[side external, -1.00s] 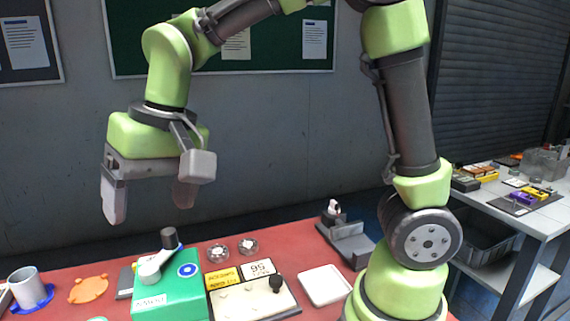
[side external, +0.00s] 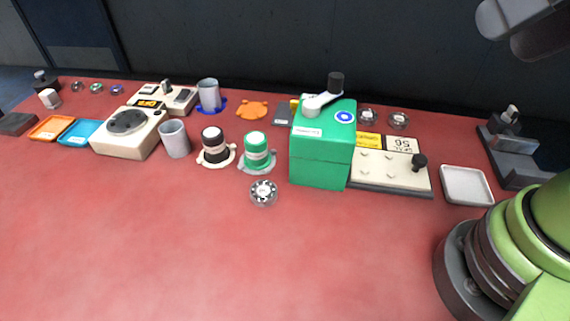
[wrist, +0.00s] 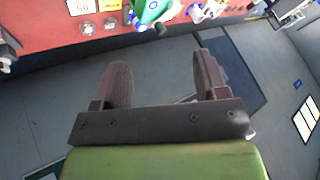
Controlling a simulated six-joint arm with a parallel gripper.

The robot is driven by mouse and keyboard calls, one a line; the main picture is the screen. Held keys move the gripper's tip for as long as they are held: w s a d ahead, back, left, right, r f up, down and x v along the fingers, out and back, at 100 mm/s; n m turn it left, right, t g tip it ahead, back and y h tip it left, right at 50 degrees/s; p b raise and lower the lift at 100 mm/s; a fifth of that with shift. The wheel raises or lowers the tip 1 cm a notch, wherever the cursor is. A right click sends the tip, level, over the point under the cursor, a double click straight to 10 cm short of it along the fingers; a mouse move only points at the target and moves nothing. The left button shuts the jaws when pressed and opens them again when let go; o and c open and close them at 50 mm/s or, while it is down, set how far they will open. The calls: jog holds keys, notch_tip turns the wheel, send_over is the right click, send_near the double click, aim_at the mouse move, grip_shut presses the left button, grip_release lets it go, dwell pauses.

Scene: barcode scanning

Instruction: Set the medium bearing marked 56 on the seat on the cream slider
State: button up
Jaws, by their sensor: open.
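A cream slider plate (side external: 385,172) with a black knob (side external: 418,161) lies right of the green box. An upside-down white card marked 56 (side external: 402,144) stands at its back edge. Two bearings, one left (side external: 367,116) and one right (side external: 399,119), lie behind the plate. Another bearing (side external: 263,192) lies in front of the green pot. I cannot read a number on any bearing. My gripper (wrist: 163,78) is open and empty in the wrist view, over the floor beyond the table edge. Two bearings show past it, one left (wrist: 88,28) and one right (wrist: 110,24).
The green box (side external: 320,160) with a crank stands left of the plate. A white tray (side external: 466,185) and grey stand (side external: 512,150) are to the right. Pots, cups (side external: 174,138) and a cream device with a dark disc (side external: 128,138) are left.

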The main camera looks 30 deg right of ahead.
jog(key=n+g+h, duration=0.2)
jog(key=g, duration=0.4)
send_over(263, 190)
jog(key=f, duration=2.5)
jog(key=shift+s+d, duration=0.1)
jog(key=shift+s, duration=0.1)
jog(key=shift+w+f, duration=0.1)
jog(key=shift+f, duration=2.95)
jog(key=c, duration=0.8)
jog(key=shift+r, duration=0.1)
jog(key=shift+c, duration=0.2)
